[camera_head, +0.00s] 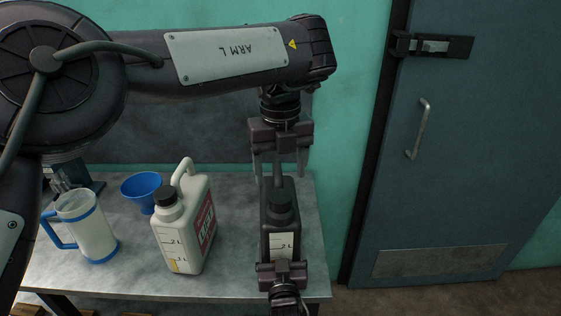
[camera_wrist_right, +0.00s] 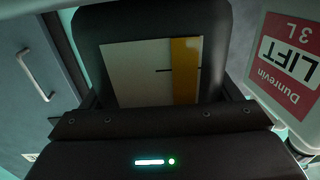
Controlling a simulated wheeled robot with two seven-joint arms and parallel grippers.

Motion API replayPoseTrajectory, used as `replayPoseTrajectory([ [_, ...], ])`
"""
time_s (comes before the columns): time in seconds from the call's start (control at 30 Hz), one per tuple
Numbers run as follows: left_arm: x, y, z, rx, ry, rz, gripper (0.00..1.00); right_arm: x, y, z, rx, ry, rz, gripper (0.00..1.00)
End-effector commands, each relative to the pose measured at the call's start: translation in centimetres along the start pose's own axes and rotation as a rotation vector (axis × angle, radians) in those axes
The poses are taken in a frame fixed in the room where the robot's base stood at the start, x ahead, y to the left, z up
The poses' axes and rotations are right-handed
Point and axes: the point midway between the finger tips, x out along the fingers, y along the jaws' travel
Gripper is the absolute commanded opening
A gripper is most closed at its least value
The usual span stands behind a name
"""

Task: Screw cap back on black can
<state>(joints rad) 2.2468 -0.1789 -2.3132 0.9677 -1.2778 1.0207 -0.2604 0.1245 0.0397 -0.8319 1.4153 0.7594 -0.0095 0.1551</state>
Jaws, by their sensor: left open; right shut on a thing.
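The black can (camera_head: 278,220) stands upright near the right end of the bench, with a pale label marked 2 L on its front. A dark round shape, its cap or neck (camera_head: 281,200), shows on top; I cannot tell whether the cap is seated. My left gripper (camera_head: 281,172) is open, fingers pointing down, above and slightly behind that top, holding nothing visible. My right gripper (camera_head: 282,268) is shut on the lower front of the black can. In the right wrist view the can's dark body and its white and yellow label (camera_wrist_right: 150,70) fill the middle.
A white can (camera_head: 183,225) with a black cap and red label stands just left of the black can. Farther left are a blue funnel (camera_head: 143,187) and a clear jug (camera_head: 88,228) with blue trim. The bench (camera_head: 125,275) ends right of the black can, before a door (camera_head: 450,170).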

Motion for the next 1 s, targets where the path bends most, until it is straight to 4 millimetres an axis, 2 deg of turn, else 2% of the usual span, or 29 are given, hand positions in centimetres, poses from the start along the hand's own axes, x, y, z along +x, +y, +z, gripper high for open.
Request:
replayPoseTrajectory([
  [0.1,-0.8,0.0,0.0,-0.214,-0.001,-0.001,0.67,0.0,-0.1,-0.1,0.001,0.001,-0.001,0.2],
  [0.2,-1.4,0.0,0.0,-0.357,-0.003,-0.001,0.67,0.0,-0.1,-0.1,0.001,0.001,-0.001,0.2],
  [0.33,-1.7,0.0,-0.1,-0.473,0.0,-0.001,0.67,0.0,-0.1,-0.1,0.001,0.001,-0.001,0.2],
  [0.77,-1.8,0.0,-0.1,-0.513,0.001,-0.001,0.67,0.0,0.0,-0.1,0.001,0.001,-0.001,0.2],
  [0.87,-1.1,0.0,0.0,-0.512,0.003,0.0,0.67,0.0,0.0,-0.1,0.001,0.001,-0.001,0.2],
  [1.0,0.8,0.1,-0.1,-0.511,0.006,0.0,0.67,0.0,0.0,-0.1,0.001,0.001,-0.001,0.2],
])
